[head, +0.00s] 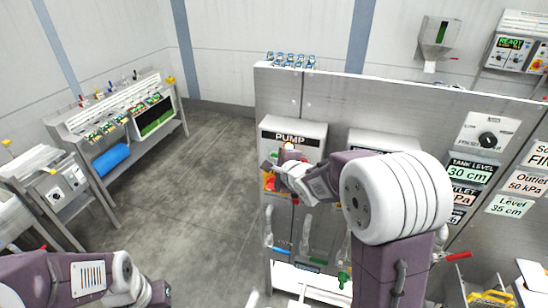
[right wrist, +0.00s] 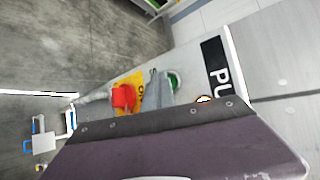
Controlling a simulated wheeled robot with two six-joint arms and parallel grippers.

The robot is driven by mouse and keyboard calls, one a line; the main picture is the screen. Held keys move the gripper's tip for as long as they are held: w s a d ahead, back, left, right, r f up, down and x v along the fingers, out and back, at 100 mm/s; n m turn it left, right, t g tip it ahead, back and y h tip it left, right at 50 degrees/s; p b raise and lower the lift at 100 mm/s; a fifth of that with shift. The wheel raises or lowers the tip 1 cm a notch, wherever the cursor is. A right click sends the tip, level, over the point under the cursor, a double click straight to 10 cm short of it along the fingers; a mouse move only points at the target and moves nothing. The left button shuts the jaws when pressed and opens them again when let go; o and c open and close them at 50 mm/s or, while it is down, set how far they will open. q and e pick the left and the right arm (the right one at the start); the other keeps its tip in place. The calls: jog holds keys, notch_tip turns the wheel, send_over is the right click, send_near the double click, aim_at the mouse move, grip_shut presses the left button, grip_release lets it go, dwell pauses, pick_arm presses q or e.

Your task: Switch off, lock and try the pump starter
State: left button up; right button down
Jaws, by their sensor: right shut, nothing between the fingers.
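The pump starter box (head: 312,130) is on the left of the grey panel, under a black PUMP label (right wrist: 216,65). A small lamp (head: 289,146) glows on its front. In the right wrist view a red switch handle (right wrist: 123,97) sits on a yellow plate (right wrist: 138,79), with a green button (right wrist: 174,82) nearby. My right gripper (head: 272,166) is shut and empty at the box front. Its grey tip (right wrist: 155,88) shows between the red handle and the green button; I cannot tell whether it touches. My left gripper (head: 155,294) is low at the left, its jaws unclear.
Several small blue-and-white items (head: 290,61) stand on the panel's top edge. A bench (head: 115,120) stands left; the floor between is clear.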

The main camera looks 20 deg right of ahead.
jog(key=shift+w+d, duration=0.1)
dwell(0.5)
jog(key=shift+s+a, duration=0.45)
jog(key=shift+s, duration=0.25)
jog(key=shift+b, duration=0.3)
jog(key=s+a+b, duration=0.1)
jog(key=s, duration=0.1)
jog(key=s+a+b, duration=0.1)
jog(key=s+a, duration=0.1)
